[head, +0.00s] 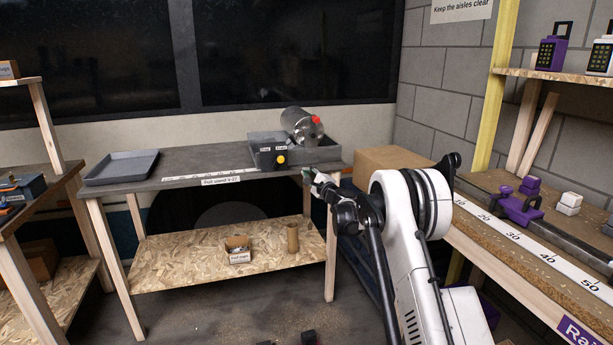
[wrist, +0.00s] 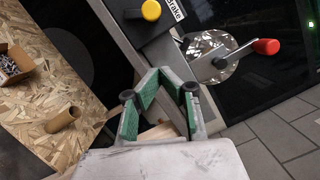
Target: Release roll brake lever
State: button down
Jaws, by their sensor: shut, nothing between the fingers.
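The roll unit (head: 266,138) is a grey box at the back right of the dark bench. A yellow knob (head: 281,159) is on its front beside small labels; the wrist view shows the yellow knob (wrist: 151,10) next to a "Brake" label (wrist: 178,9). A shiny metal roll (head: 298,124) lies above the box. A red-knobbed arm (wrist: 238,57) crosses the roll's end, its red knob (wrist: 266,46) outward. My gripper (head: 308,172) is shut and empty near the bench's front right edge, below and apart from the knobs. Its green-padded fingers meet (wrist: 160,73) in the wrist view.
A grey tray (head: 122,168) lies on the bench's left. The lower shelf (head: 190,262) holds a small box (head: 238,250) and a brown tube (head: 292,238). A cardboard box (head: 385,165) stands right of the bench. The bench top between tray and unit is mostly clear.

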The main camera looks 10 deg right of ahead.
jog(key=w+a+r+b, duration=0.2)
jog(key=w+a, duration=0.3)
jog(key=w, duration=0.1)
jog(key=shift+a+b, duration=0.25)
jog(key=shift+b, duration=0.05)
jog(key=shift+r, duration=0.15)
jog(key=shift+d, duration=0.15)
